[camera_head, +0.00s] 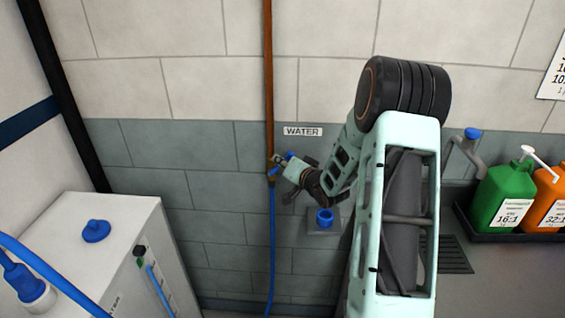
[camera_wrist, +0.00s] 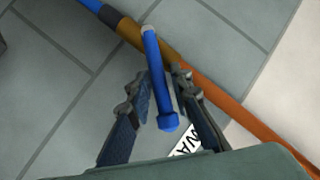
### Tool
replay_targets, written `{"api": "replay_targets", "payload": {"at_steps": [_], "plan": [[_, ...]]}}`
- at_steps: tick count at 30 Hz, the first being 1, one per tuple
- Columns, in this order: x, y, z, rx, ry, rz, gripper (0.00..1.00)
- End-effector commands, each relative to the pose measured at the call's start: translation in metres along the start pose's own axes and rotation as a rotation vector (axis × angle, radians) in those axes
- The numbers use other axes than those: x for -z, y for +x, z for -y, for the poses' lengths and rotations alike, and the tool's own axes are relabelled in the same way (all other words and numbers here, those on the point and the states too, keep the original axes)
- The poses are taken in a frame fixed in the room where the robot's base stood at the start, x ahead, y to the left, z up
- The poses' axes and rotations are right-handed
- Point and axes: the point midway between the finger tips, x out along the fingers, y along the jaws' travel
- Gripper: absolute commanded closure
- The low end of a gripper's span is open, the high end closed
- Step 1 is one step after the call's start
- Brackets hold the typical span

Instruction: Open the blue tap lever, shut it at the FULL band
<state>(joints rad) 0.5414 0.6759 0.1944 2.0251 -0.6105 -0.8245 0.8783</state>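The blue tap lever (camera_wrist: 158,75) sits in the wrist view between the two fingers of my gripper (camera_wrist: 160,90). The fingers stand apart on either side of it; I cannot tell whether either touches it. The lever's far end meets the brass tap body (camera_wrist: 131,31) on the pipe. In the head view, my gripper (camera_head: 286,172) is at the tap below the WATER sign, and only a bit of the blue lever (camera_head: 290,155) shows. A sight tube (camera_head: 154,277) runs down the white tank's front, with a green and dark piece at its top; no FULL lettering is readable.
The copper pipe (camera_head: 268,80) comes down the wall to the tap, and a blue hose (camera_head: 271,240) hangs below. The white tank (camera_head: 75,225) with a blue cap (camera_head: 96,231) stands left. Green (camera_head: 505,195) and orange (camera_head: 552,200) bottles stand in a black tray at right.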

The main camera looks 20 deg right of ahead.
Motion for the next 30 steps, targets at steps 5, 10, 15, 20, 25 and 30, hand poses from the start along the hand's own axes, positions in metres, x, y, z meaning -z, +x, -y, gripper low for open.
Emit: {"api": "replay_targets", "payload": {"at_steps": [5,10,15,20,25,30], "plan": [[-0.0002,0.0000,-0.0002,0.000,0.000,0.000,0.81],[-0.0002,-0.0001,-0.0001,0.000,0.000,0.000,0.99],[-0.0003,-0.0002,-0.0001,0.000,0.000,0.000,1.00],[-0.0003,-0.0003,0.0000,0.000,0.000,0.001,1.00],[-0.0011,-0.0002,-0.0018,0.005,0.010,-0.002,1.00],[-0.0029,-0.0001,-0.0071,0.033,0.056,-0.013,1.00]]}}
